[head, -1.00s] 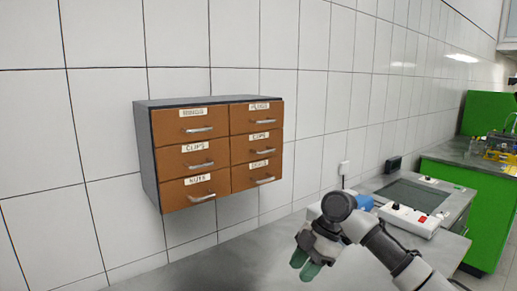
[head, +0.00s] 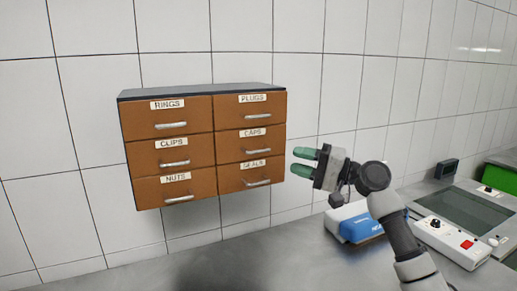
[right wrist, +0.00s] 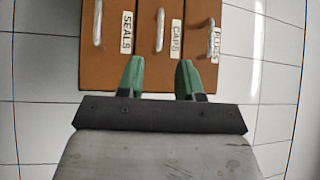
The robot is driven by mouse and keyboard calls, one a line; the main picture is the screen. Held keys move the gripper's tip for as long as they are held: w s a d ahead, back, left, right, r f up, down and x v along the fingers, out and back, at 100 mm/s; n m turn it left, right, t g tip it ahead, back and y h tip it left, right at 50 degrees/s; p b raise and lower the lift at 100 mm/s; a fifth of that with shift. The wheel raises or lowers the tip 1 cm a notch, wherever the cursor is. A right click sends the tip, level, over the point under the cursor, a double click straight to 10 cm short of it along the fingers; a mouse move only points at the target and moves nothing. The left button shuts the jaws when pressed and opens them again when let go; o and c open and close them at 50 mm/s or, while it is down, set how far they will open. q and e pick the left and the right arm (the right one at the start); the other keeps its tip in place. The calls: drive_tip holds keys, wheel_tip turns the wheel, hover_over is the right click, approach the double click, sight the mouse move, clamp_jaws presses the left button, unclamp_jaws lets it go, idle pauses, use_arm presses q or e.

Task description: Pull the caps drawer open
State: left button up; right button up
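The brown drawer cabinet hangs on the tiled wall, with two columns of labelled drawers. The caps drawer (head: 231,142) is the middle one of the right column, and it looks closed, with a silver bar handle (head: 257,147). It also shows in the right wrist view (right wrist: 150,70), its handle (right wrist: 160,29) lying beyond the fingertips. My right gripper (head: 298,162) is open and empty, just right of the cabinet, with green fingertips pointing toward it. In the right wrist view the fingers (right wrist: 160,68) are apart, with nothing between them. My left gripper is not in view.
The plugs drawer (head: 229,111) is above and the seals drawer (head: 230,179) below, both closed. The rings, clips and nuts drawers fill the left column. A grey bench (head: 290,250) runs below, with a blue item (head: 361,229) and a white switch box (head: 452,243) at right.

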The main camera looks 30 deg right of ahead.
sight(260, 151)
drive_tip(key=p+x, duration=0.3)
drive_tip(key=x, duration=0.6)
drive_tip(key=shift+w+a+p, duration=0.4)
drive_tip(key=shift+a, duration=0.15)
drive_tip(key=shift+d, duration=0.1)
clamp_jaws()
